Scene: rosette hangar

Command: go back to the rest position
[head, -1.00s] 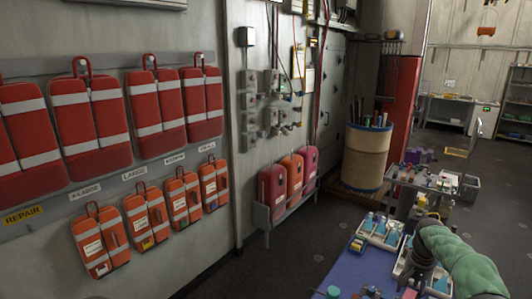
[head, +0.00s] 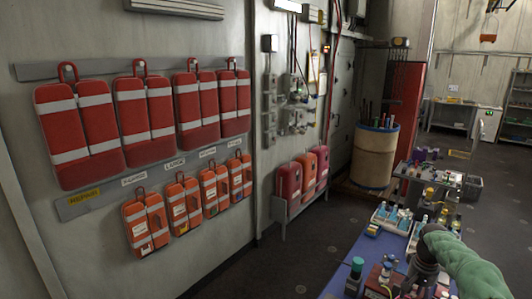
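My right arm, in a green sleeve, comes in from the right edge at the lower right of the head view. Its dark wrist end hangs over a blue-topped table (head: 343,277). The fingers of my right gripper cannot be made out at the picture's bottom edge. My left arm and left gripper do not show.
Bottles and trays (head: 392,218) crowd the blue table. A cart with small items (head: 440,178) and a barrel of rods (head: 372,158) stand behind it. Red packs (head: 78,133) and orange packs (head: 146,222) hang on the left wall. The floor (head: 270,265) left of the table is clear.

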